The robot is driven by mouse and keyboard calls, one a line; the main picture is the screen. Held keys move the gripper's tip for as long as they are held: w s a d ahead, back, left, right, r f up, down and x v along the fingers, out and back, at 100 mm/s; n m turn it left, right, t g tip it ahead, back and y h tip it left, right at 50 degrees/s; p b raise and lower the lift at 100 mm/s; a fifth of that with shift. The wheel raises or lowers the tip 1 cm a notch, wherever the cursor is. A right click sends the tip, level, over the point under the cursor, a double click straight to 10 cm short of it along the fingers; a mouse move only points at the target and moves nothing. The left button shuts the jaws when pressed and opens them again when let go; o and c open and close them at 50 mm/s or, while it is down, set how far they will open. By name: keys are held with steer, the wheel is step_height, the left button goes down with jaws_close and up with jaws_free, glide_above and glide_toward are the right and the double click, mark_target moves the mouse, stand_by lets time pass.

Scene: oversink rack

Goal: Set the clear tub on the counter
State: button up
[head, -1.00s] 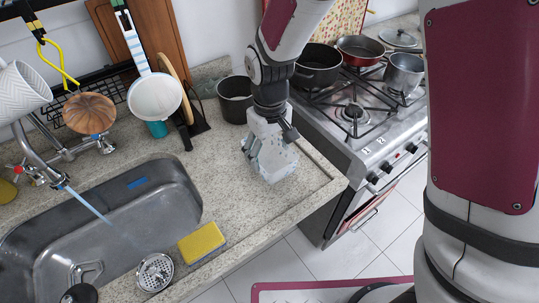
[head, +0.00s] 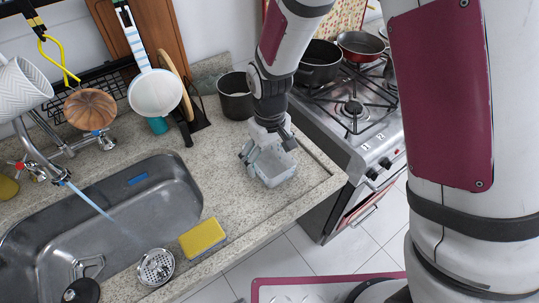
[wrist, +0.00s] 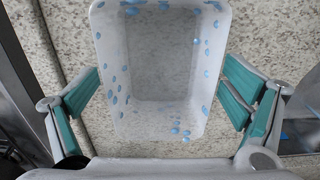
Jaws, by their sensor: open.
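The clear tub (head: 273,167) stands on the speckled counter, right of the sink and near the stove. It is see-through with small blue marks, and looks upright and empty in the wrist view (wrist: 162,125).
A dark pot (head: 236,97) stands on the counter behind the tub. The stove (head: 354,118) is to the right. A yellow sponge (head: 202,238) lies by the sink (head: 128,215), where water runs. The counter (head: 232,186) left of the tub is clear.

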mark_target(270, 167)
steer(key=shift+r, duration=0.1)
step_height(270, 167, up, 12)
steer(key=shift+b, duration=0.3)
steer(key=s+d+r+m+t, duration=0.5)
steer(key=s+d+r+m, duration=0.1)
steer(key=s+d+r, duration=0.9)
steer(key=s+d, duration=0.2)
steer(key=d, duration=0.1)
steer(key=shift+s+d+r+m, duration=0.15)
steer(key=shift+r+m, duration=0.05)
steer(key=shift+m, duration=0.2)
